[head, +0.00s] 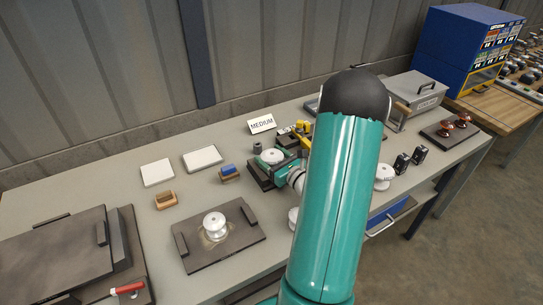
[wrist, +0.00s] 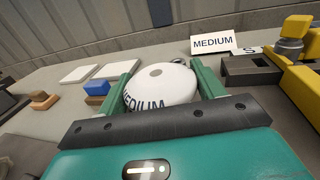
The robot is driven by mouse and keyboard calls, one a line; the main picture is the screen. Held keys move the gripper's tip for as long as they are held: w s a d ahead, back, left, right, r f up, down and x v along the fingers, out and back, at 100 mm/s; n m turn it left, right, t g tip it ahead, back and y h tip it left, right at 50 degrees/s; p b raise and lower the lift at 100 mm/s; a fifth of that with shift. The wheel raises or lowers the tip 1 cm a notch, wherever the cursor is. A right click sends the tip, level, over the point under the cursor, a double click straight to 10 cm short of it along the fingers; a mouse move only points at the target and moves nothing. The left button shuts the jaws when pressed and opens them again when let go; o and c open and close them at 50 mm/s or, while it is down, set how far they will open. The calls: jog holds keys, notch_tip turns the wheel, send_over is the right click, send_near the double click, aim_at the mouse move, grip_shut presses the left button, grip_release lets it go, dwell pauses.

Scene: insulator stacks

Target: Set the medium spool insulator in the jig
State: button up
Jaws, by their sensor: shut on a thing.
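My gripper (wrist: 163,72) is shut on the medium spool insulator (wrist: 160,90), a white round piece with "MEDIUM" lettered on its side. Its top is level or nearly so, with a small grey spot in the middle. In the head view the same spool (head: 272,156) shows at the end of my arm, above or on a dark base (head: 256,174). This base looks like part of the jig, but my gripper and arm hide much of it. I cannot tell whether the spool's underside touches it. A "MEDIUM" sign (head: 262,124) stands behind; it also shows in the wrist view (wrist: 212,43).
Yellow clamp parts (wrist: 300,60) stand close on the right. Another white spool (head: 214,224) sits on a dark plate (head: 190,258); one more (head: 383,174) is right of my arm. White pads (head: 202,158), a blue-topped block (head: 229,172) and a tan block (head: 165,199) lie left.

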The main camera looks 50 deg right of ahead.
jog(key=shift+s, duration=0.15)
jog(key=o, duration=0.9)
jog(key=shift+f, duration=0.2)
jog(key=shift+c, duration=0.2)
jog(key=o, duration=0.4)
jog(key=shift+s+r, duration=0.15)
jog(key=shift+r, duration=0.05)
jog(key=s, duration=0.7)
jog(key=shift+a, duration=0.4)
